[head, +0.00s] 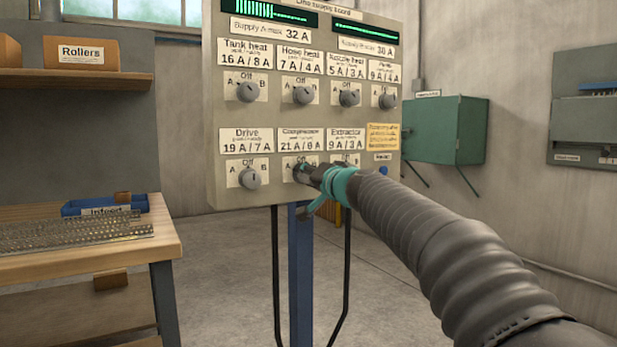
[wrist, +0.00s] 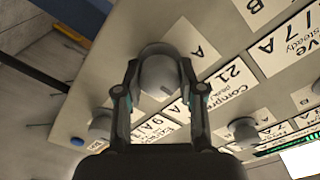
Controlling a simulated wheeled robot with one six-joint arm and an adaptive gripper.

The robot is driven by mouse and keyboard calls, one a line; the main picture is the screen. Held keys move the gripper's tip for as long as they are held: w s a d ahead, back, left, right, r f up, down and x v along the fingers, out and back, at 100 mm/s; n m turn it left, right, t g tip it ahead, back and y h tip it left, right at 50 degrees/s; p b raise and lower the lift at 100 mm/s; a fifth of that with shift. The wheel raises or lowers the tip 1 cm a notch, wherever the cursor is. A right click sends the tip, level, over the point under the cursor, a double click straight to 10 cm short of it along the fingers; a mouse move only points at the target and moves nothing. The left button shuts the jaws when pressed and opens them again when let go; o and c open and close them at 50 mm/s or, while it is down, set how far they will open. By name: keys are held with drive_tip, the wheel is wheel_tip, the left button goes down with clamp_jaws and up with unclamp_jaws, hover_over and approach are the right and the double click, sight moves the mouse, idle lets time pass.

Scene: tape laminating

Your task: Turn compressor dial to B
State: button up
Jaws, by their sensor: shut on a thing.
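The supply board (head: 235,110) is a beige panel with several grey dials on it. The compressor dial (wrist: 158,68) is a rounded grey knob in the bottom row, under the Compressor label (head: 300,140). In the wrist view my gripper (wrist: 157,75) is shut on this dial, one finger on each side. In the head view my gripper (head: 306,176) reaches the board from the right and mostly covers the dial. An A mark (wrist: 198,52) shows beside the dial. The B mark is hidden, and I cannot tell the dial's setting.
The Drive dial (head: 249,178) is just left of the compressor dial. The Extractor dial (wrist: 100,126) is close on its other side, largely hidden by my arm in the head view. A workbench (head: 80,262) with a blue tray (head: 105,204) stands at the left.

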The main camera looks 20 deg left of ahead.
drive_tip(key=m, duration=0.4)
drive_tip(key=shift+f+m+p, duration=0.1)
drive_tip(key=shift+m+p, duration=0.2)
drive_tip(key=shift+m, duration=1.8)
drive_tip(key=o, duration=1.1)
drive_tip(key=shift+o, duration=0.2)
drive_tip(key=v, duration=1.2)
